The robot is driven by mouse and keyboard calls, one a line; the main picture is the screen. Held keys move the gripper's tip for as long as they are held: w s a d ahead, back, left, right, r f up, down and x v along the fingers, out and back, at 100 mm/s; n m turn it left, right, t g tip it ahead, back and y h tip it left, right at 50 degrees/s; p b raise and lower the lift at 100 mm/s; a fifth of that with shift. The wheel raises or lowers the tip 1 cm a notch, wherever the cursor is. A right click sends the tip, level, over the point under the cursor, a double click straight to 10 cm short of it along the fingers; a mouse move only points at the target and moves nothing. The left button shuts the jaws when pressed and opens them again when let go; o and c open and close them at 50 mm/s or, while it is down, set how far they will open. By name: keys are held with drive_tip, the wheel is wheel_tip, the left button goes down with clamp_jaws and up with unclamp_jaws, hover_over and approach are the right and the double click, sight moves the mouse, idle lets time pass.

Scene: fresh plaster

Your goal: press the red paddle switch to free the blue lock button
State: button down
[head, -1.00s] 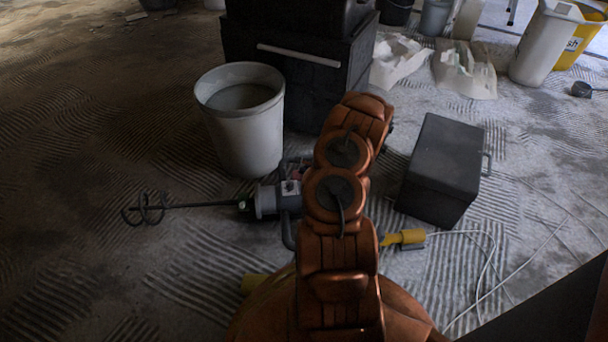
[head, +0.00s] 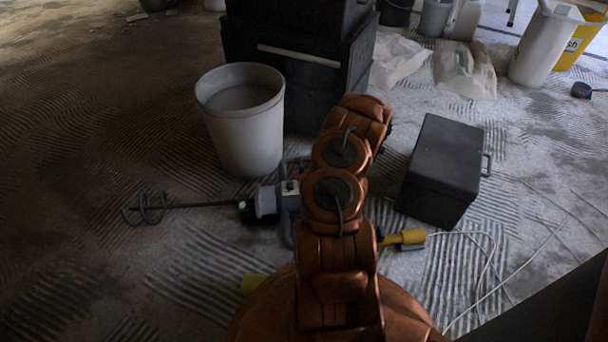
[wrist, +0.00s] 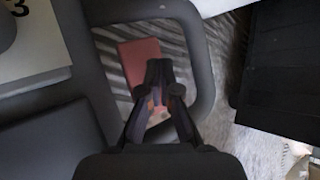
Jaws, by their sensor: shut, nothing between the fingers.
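The red paddle switch (wrist: 142,62) shows in the wrist view as a flat red block inside the dark looped handle (wrist: 205,60) of the mixer. My gripper (wrist: 159,72) is shut and empty. Its fingertips appear in front of the paddle's right part, inside the loop's outline; I cannot tell whether they touch it. In the head view the mixer (head: 266,201) lies on the floor, its paddle rod pointing left, and my arm hides part of it. My gripper is hidden there behind my arm. I see no blue lock button in either view.
A grey bucket (head: 245,140) stands behind the mixer. Black stacked cases (head: 300,85) stand beyond it, and a dark box (head: 443,165) stands to the right. A yellow connector (head: 405,237) and pale cable lie nearby. Open floor lies to the left.

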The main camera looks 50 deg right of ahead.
drive_tip(key=shift+s+a+f, duration=0.15)
drive_tip(key=shift+a+f, duration=0.05)
drive_tip(key=shift+f, duration=0.25)
drive_tip(key=shift+s+a+f, duration=0.15)
drive_tip(key=shift+f, duration=0.25)
drive_tip(key=shift+s+a+f+b, duration=0.15)
drive_tip(key=shift+a+f+b, duration=0.1)
drive_tip(key=shift+a+b, duration=0.05)
drive_tip(key=shift+r+p, duration=0.1)
drive_tip(key=shift+p, duration=0.2)
drive_tip(key=shift+s+a, duration=0.1)
drive_tip(key=shift+a, duration=0.05)
idle(0.5)
drive_tip(key=r+p, duration=0.1)
drive_tip(key=r, duration=0.1)
drive_tip(key=r+p, duration=0.1)
drive_tip(key=r, duration=0.1)
drive_tip(key=d+r+p, duration=0.1)
drive_tip(key=r, duration=0.1)
drive_tip(key=shift+w+r, duration=0.15)
drive_tip(key=shift+w, duration=0.1)
drive_tip(key=shift+d, duration=0.1)
drive_tip(key=shift+w+r, duration=0.15)
drive_tip(key=shift+r, duration=0.05)
idle(0.6)
